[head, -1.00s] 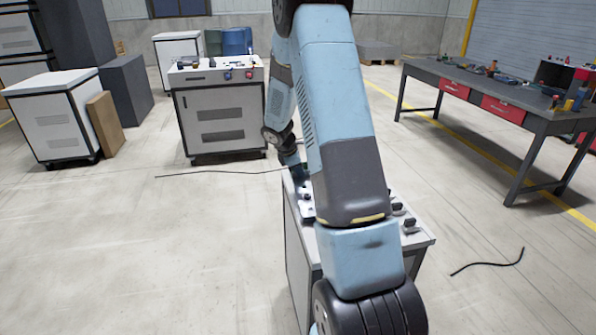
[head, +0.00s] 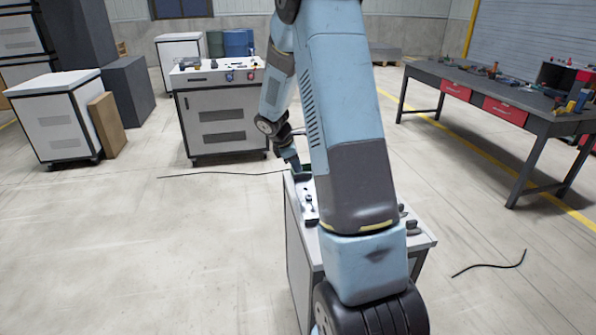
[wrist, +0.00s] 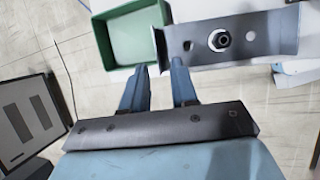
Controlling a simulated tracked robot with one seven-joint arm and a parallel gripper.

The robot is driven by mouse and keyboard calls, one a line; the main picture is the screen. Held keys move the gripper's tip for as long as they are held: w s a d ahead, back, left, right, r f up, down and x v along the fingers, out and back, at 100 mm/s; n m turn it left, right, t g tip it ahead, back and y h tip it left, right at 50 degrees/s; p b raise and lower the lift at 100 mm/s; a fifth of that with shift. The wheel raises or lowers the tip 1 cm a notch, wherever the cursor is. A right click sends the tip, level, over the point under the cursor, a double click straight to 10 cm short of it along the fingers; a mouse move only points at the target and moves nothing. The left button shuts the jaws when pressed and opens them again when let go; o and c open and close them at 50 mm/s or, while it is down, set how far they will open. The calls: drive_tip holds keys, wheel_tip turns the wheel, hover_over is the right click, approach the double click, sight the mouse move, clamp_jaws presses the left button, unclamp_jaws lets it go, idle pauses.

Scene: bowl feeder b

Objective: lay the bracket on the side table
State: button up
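The bracket (wrist: 255,28) is a grey metal plate with upturned ends and small holes, seen in the wrist view. A nut or bolt sits at its middle. My gripper (wrist: 159,66) is open, its two blue fingers apart with nothing clamped between them. The bracket's left end lies just ahead of the fingertips, roughly in line with the gap; whether they touch is unclear. In the head view my gripper (head: 300,174) is low over the far left part of a white-topped cabinet (head: 424,240), largely hidden by my arm. Which piece is the side table is unclear.
A green bin (wrist: 121,38) adjoins the bracket's left end. A white-topped cabinet (head: 62,77) stands at left, a control cabinet (head: 222,100) behind, and a cluttered workbench (head: 440,72) at right. Black cables (head: 490,265) lie on the floor. Open floor separates them.

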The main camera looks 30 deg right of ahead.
drive_tip(key=s+a+r+m+t, duration=0.15)
drive_tip(key=s+a+r, duration=0.25)
drive_tip(key=r, duration=0.4)
drive_tip(key=s+a+r+m+g, duration=0.1)
drive_tip(key=s+a+r+m, duration=0.2)
drive_tip(key=r, duration=0.5)
drive_tip(key=s+a+r+m+t+y, duration=0.1)
drive_tip(key=s+a+r+m, duration=0.2)
drive_tip(key=s, duration=0.6)
drive_tip(key=s+a+r+m+t+y, duration=0.1)
drive_tip(key=s+a+r+m+y, duration=0.1)
drive_tip(key=s, duration=0.7)
drive_tip(key=s+a+r+m+t+y, duration=0.2)
drive_tip(key=s+a+r+m, duration=0.2)
drive_tip(key=s, duration=0.5)
drive_tip(key=a+r, duration=0.1)
drive_tip(key=a, duration=0.1)
drive_tip(key=shift+a, duration=0.3)
drive_tip(key=shift+o, duration=0.5)
drive_tip(key=shift+s+m, duration=0.25)
drive_tip(key=shift+m, duration=0.1)
drive_tip(key=n+g+h, duration=0.5)
drive_tip(key=n, duration=0.9)
hover_over(301, 175)
drive_tip(key=s+a, duration=0.1)
drive_tip(key=a, duration=0.5)
wheel_tip(301, 175, down, 19)
drive_tip(key=shift+t, duration=0.25)
drive_tip(key=x, duration=1.4)
clamp_jaws()
